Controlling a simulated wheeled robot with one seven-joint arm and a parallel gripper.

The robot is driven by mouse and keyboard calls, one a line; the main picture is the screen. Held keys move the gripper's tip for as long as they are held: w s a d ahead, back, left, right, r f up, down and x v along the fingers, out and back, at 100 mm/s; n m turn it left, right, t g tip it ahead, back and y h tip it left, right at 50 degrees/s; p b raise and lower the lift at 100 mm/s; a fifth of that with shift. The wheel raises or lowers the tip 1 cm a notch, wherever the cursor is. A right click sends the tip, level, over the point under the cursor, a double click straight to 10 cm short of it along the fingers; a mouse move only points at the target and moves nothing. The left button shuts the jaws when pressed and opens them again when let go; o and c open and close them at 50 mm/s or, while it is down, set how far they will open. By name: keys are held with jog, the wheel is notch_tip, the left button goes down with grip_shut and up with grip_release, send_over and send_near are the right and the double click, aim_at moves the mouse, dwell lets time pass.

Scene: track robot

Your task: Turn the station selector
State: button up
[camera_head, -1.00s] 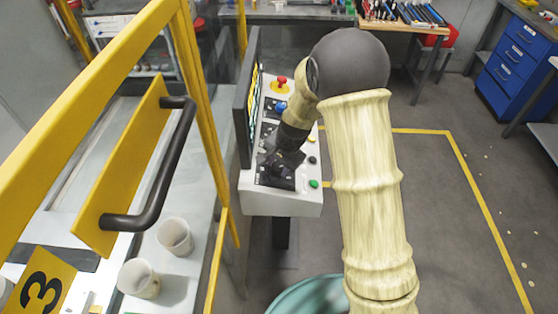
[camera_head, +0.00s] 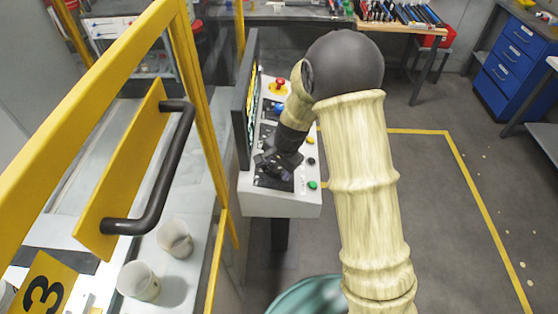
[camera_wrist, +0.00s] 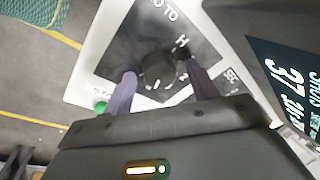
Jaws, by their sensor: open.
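The station selector (camera_wrist: 158,72) is a dark round knob on a dark plate with white lettering, part of it reading "O TO". In the wrist view my gripper (camera_wrist: 160,74) is open, with one purple finger on each side of the knob. I cannot tell whether the fingers touch it. In the head view my gripper (camera_head: 276,166) is low over the near end of the white control panel (camera_head: 280,205), and it hides the knob there.
A screen (camera_head: 246,100) stands along the panel's left side. The panel also carries a red button (camera_head: 279,84), a blue button (camera_head: 279,108) and a green button (camera_head: 313,185). A yellow-framed door with a black handle (camera_head: 160,190) is at left. Floor to the right is open.

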jog(key=b+v, duration=0.2)
jog(key=v, duration=1.5)
jog(key=shift+r, duration=0.2)
jog(key=shift+s+d, duration=0.1)
jog(key=shift+s, duration=0.05)
jog(key=s+d+f+n+h, duration=0.1)
jog(key=s+d+f+n, duration=0.2)
jog(key=s+d, duration=0.3)
jog(key=s+d+f+n+h, duration=0.1)
jog(key=s+d+f+n, duration=0.3)
jog(key=s, duration=0.5)
jog(key=shift+s+d+f+n+t, duration=0.3)
jog(key=shift+d+n, duration=0.2)
jog(key=shift+d, duration=0.65)
